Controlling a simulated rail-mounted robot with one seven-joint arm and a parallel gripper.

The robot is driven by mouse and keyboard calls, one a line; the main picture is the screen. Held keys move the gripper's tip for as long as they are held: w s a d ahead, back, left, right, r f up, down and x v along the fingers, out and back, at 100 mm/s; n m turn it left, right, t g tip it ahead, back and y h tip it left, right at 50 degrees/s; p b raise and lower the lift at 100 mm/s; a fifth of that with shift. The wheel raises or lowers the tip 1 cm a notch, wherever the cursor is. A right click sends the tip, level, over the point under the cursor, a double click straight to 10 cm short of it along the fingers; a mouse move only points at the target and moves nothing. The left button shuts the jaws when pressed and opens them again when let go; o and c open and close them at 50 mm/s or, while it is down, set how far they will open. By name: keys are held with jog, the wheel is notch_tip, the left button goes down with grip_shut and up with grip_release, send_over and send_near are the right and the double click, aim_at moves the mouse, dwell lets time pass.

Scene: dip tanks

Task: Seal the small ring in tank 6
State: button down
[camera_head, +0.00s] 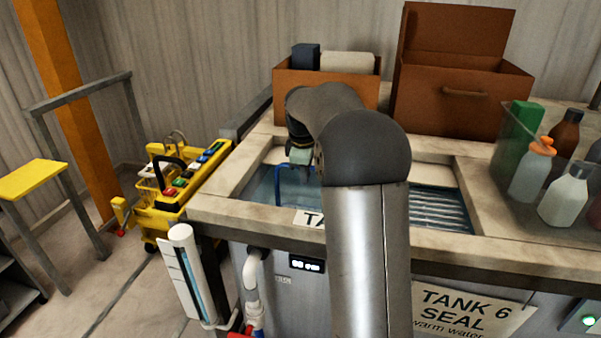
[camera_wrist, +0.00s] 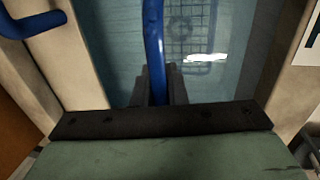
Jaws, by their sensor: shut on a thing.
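My gripper (camera_wrist: 155,90) is shut on a blue bar-like handle (camera_wrist: 154,45), which runs up the middle of the wrist view. In the head view the blue handle (camera_head: 284,176) shows below my gripper, over the left basin (camera_head: 262,187). Below it in the wrist view a dark wire grid (camera_wrist: 190,30) lies in pale blue water; whether it joins the handle I cannot tell. The "TANK 6 SEAL warm water" sign (camera_head: 461,312) hangs on the front at right, below the right basin (camera_head: 440,208) with its ribbed metal surface. I cannot make out the small ring.
Another blue tube (camera_wrist: 32,24) rests at the basin's left rim. A clear bin of bottles (camera_head: 545,170) stands at right. Brown boxes (camera_head: 450,97) stand behind the basins. A yellow cart (camera_head: 165,205) stands on the floor at left. My arm hides the middle of the counter.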

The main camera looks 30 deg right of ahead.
aim_at(286, 163)
jog(key=shift+w+a+p, duration=0.8)
jog(key=shift+w+a, duration=0.05)
jog(key=shift+a, duration=0.15)
dwell(0.4)
jog(key=shift+w+a+p, duration=0.75)
jog(key=shift+a+p, duration=0.05)
jog(key=shift+a, duration=0.1)
jog(key=shift+s+d, duration=0.65)
jog(key=shift+d, duration=0.25)
